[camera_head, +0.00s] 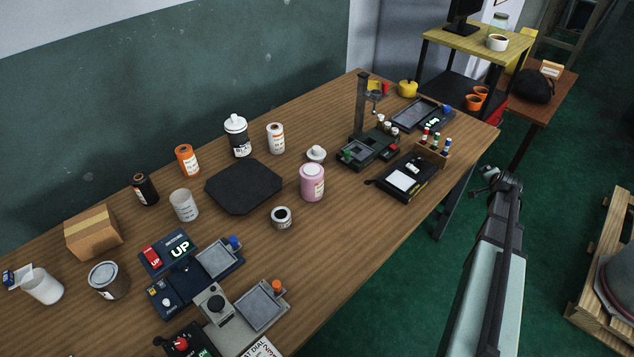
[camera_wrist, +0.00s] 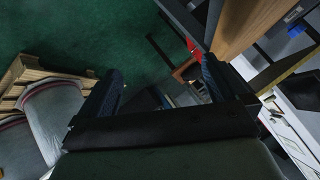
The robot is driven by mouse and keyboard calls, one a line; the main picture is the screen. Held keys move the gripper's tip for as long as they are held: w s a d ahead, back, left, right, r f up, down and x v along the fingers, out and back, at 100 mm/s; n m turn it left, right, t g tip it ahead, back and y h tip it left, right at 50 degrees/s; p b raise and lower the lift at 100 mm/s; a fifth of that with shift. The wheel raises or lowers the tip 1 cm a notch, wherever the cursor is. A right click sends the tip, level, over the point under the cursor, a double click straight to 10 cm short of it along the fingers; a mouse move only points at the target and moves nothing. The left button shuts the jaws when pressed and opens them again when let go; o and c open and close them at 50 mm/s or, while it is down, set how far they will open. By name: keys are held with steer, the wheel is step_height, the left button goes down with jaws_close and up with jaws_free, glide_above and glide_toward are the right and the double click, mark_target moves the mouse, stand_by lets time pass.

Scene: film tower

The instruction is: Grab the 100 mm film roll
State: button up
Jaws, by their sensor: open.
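I cannot tell for sure which thing is the 100 mm film roll; no size label is readable. A small grey and white round piece with a dark top (camera_head: 281,217) stands near the table's front edge, in front of the dark octagonal pad (camera_head: 243,187). A white knobbed round piece (camera_head: 316,154) lies right of the pad. My gripper (camera_wrist: 160,90) is open and empty in the wrist view, its two fingers wide apart. It is away from the tabletop things, over the green floor. My arm rises at the right of the head view, beside the table.
The wooden table (camera_head: 400,225) carries bottles, a pink jar (camera_head: 312,182), a cardboard box (camera_head: 93,231), a blue device marked UP (camera_head: 180,247) and a dark device with a post (camera_head: 360,105). The table's front middle is fairly clear.

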steer(key=w+a+r, duration=0.3)
steer(key=r, duration=0.4)
steer(key=w+a+r+n+y, duration=0.1)
steer(key=a+r+n+y, duration=0.15)
steer(key=a+r, duration=0.5)
steer(key=w+a+r+n+t+y, duration=0.1)
steer(key=w+a+r+n, duration=0.3)
steer(key=a, duration=0.7)
steer(key=s+a+r+n+y, duration=0.1)
steer(key=a+r, duration=0.6)
steer(key=a, duration=0.3)
steer(key=n+g, duration=1)
steer(key=n, duration=1)
glide_above(312, 179)
steer(key=w, duration=0.4)
step_height(312, 179, down, 4)
steer(key=shift+f, duration=0.25)
steer(key=shift+s+a+n, duration=0.1)
steer(key=shift+s+n, duration=0.1)
steer(key=shift+n, duration=0.05)
steer(key=shift+f, duration=6.9)
